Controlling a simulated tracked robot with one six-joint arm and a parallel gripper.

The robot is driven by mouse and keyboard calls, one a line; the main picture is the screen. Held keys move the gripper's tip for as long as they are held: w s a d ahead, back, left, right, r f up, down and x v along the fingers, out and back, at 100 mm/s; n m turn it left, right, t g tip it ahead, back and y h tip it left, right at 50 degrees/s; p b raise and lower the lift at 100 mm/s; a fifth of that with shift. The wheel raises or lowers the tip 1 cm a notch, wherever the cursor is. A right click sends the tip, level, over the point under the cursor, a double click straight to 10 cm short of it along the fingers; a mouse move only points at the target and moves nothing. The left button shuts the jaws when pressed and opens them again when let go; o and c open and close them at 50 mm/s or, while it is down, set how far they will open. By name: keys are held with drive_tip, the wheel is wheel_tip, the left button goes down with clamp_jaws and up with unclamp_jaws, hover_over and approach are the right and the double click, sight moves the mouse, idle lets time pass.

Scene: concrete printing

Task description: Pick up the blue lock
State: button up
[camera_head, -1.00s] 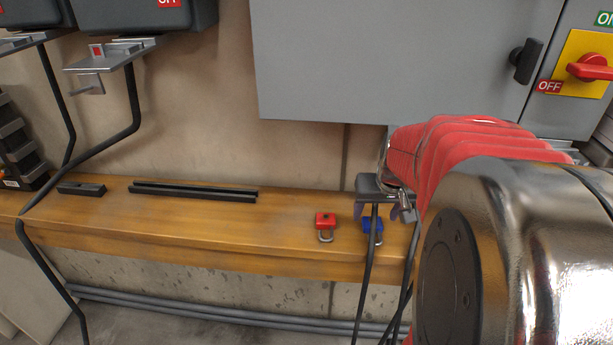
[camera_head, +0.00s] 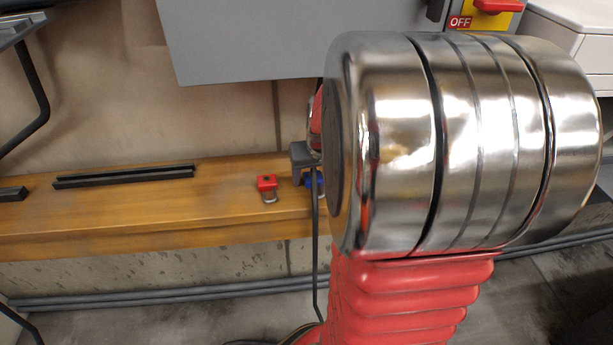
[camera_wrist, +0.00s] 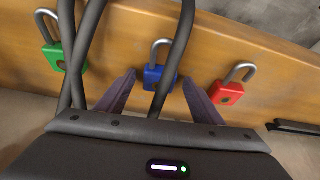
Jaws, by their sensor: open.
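The blue lock (camera_wrist: 158,78) lies on the wooden shelf in the wrist view, its silver shackle pointing up in the picture. My gripper (camera_wrist: 162,92) is open, with one finger on each side of the blue lock; I cannot tell whether they touch it. A dark cable crosses in front of the lock. In the head view the blue lock (camera_head: 313,181) is partly hidden by my arm, and my gripper (camera_head: 303,178) is right at it, mostly hidden.
A red lock (camera_wrist: 226,92) lies to the right and a green lock (camera_wrist: 54,57) to the left in the wrist view. The wooden shelf (camera_head: 130,215) also bears a black rail (camera_head: 125,176). A grey cabinet (camera_head: 250,40) hangs above.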

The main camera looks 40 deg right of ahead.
drive_tip(key=shift+c, duration=0.5)
drive_tip(key=c, duration=1.2)
drive_tip(key=shift+r, duration=0.1)
